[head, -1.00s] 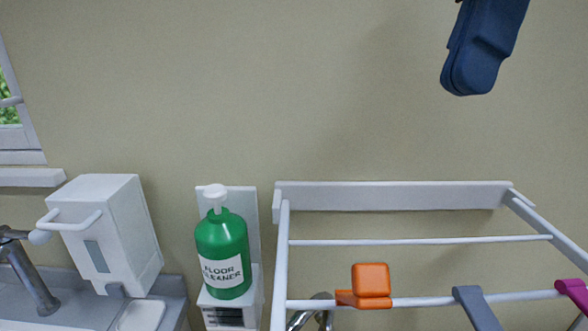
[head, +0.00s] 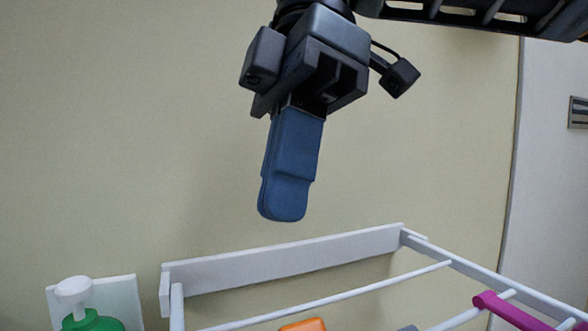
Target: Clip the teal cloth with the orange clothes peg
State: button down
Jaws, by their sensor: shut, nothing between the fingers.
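The orange clothes peg (head: 303,325) shows only its top at the bottom edge of the head view, at the drying rack's front rods; the rest of it is cut off. My gripper (head: 283,216) hangs above the rack with its blue fingers pointing down. The fingers are pressed together and hold nothing. It is above the peg in the picture and apart from it. No teal cloth is in view.
The white wall rack (head: 285,262) has thin rods. A magenta peg (head: 508,308) sits on it at the right, and a grey piece (head: 408,328) shows at the bottom edge. A green cleaner bottle (head: 92,321) with a white pump stands at the lower left.

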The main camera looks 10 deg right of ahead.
jog(key=shift+s+d+f+b, duration=0.15)
jog(key=shift+s+f+b, duration=0.75)
jog(key=shift+f, duration=0.1)
jog(key=shift+s+d+f+b, duration=0.15)
jog(key=shift+s+f+b, duration=0.6)
jog(key=shift+s+f, duration=0.15)
